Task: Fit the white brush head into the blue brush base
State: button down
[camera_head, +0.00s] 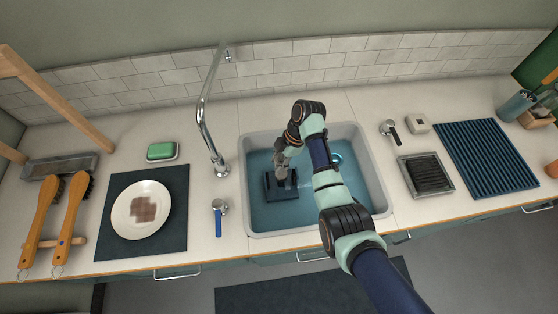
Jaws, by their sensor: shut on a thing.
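My gripper (281,171) points down inside the sink, over a dark blue block (285,194) on the sink floor. The block may be the blue brush base, but I cannot be sure. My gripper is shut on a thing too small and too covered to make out. I cannot pick out the white brush head in this view; the fingers and arm may hide it. I cannot tell whether the held thing touches the block.
The sink (250,148) walls surround my gripper, and a tall faucet (203,124) stands at left. A blue-handled lever (218,217) is left of the sink. A plate (122,210), soap (161,151) and wooden brushes (70,218) lie further left. A ribbed blue mat (486,158) is right.

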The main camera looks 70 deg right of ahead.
jog(key=shift+f+b, duration=1.2)
jog(key=shift+f, duration=0.8)
jog(key=shift+f+b, duration=0.7)
jog(key=shift+f, duration=0.7)
dwell(1.7)
dwell(0.3)
jog(key=c, duration=0.7)
grip_release()
jog(key=shift+d+r, duration=0.1)
jog(key=v, duration=0.7)
jog(key=shift+r, duration=0.2)
jog(key=shift+s, duration=0.1)
